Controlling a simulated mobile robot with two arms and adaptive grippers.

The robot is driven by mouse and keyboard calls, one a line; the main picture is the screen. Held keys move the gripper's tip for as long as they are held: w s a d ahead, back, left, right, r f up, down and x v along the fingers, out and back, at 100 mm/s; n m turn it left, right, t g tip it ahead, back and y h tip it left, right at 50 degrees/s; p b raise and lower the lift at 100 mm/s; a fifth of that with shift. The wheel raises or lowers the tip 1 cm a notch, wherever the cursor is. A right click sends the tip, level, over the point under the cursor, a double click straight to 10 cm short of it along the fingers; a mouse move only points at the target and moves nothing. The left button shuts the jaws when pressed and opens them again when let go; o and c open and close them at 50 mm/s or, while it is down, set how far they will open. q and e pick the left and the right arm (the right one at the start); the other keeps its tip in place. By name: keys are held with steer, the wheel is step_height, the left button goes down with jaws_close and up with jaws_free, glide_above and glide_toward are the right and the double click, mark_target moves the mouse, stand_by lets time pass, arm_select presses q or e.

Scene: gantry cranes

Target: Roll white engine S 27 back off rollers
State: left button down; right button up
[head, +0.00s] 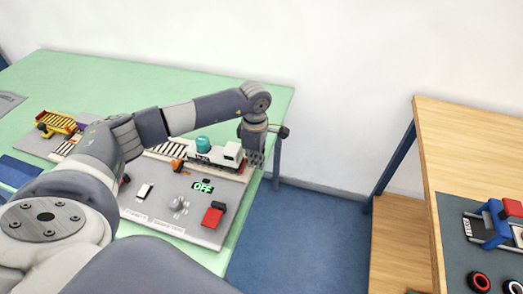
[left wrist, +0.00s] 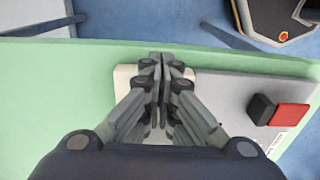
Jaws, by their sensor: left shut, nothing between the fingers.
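The white engine (head: 230,154) stands at the right end of the track on a grey board on the green table. A teal rounded part (head: 203,144) shows at its left end. I cannot read a number on it. My left gripper (head: 254,165) is shut and empty, pointing down at the engine's right end. In the left wrist view the shut fingers (left wrist: 160,62) cover most of a white surface (left wrist: 123,76), likely the engine. I cannot tell whether they touch it. The rollers are not clearly visible. My right gripper is out of view.
A yellow crane piece (head: 58,122) stands at left. A wooden table (head: 470,130) is at right, beyond open blue floor.

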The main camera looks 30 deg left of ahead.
mark_target(195, 147)
arm_select(q)
steer(key=shift+s+a+r, duration=0.1)
steer(key=shift+s+a, duration=0.1)
steer(key=shift+a, duration=0.3)
steer(key=shift+s+a, duration=0.15)
steer(key=shift+a, duration=0.35)
steer(key=shift+a, duration=0.3)
steer(key=s+a+b, duration=0.1)
steer(key=a, duration=0.4)
steer(key=s+a+b, duration=0.1)
steer(key=a+b, duration=0.1)
steer(key=a, duration=0.4)
steer(key=s+a+b, duration=0.2)
steer(key=a, duration=0.3)
steer(key=shift+a, duration=0.25)
steer(key=shift+s+a, duration=0.15)
steer(key=shift+a, duration=0.3)
